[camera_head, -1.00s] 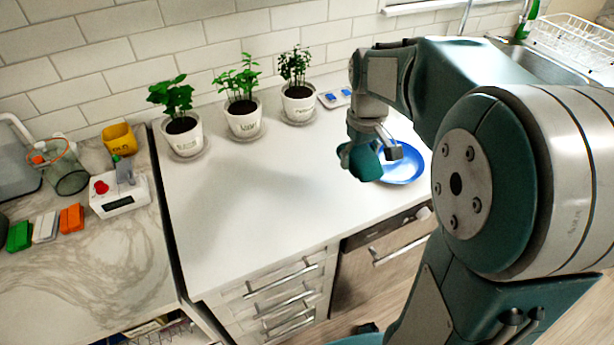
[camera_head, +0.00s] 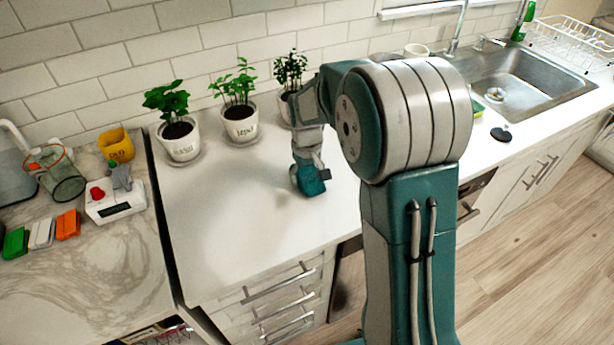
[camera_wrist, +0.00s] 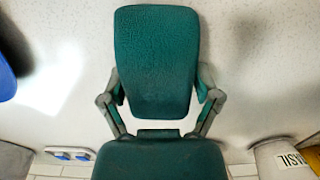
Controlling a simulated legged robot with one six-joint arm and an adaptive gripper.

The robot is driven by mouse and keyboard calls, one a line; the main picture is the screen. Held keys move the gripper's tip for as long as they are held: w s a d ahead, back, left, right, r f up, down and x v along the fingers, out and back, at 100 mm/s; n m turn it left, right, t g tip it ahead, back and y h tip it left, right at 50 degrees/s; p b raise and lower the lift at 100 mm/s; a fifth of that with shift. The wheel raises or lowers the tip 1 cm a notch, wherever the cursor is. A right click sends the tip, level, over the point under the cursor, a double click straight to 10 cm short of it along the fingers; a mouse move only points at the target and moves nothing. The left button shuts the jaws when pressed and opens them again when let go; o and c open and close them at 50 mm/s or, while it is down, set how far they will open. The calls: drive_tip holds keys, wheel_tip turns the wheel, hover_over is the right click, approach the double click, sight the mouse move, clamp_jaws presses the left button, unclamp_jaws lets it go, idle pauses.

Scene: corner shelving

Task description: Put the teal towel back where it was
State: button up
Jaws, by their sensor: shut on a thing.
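The teal towel (camera_wrist: 155,62) looks like a compact folded block with a textured face. My gripper (camera_wrist: 160,95) is shut on it, with one finger at each side in the wrist view. In the head view my gripper (camera_head: 309,174) points down with the towel (camera_head: 310,184) below it, over the white counter (camera_head: 235,215). I cannot tell whether the towel touches the counter. The blue plate (camera_wrist: 6,72) shows only at the left edge of the wrist view; my arm hides it in the head view.
Potted plants stand along the back wall: basil (camera_head: 180,142), a middle one (camera_head: 240,127) and a third (camera_head: 290,85) partly behind my arm. The sink (camera_head: 520,85) is at right. A kitchen scale (camera_head: 115,202) stands on the left marble counter. The white counter's front left is clear.

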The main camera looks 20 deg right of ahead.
drive_tip(key=shift+a+f, duration=0.3)
drive_tip(key=shift+a, duration=0.1)
drive_tip(key=o, duration=0.9)
drive_tip(key=shift+d, duration=0.25)
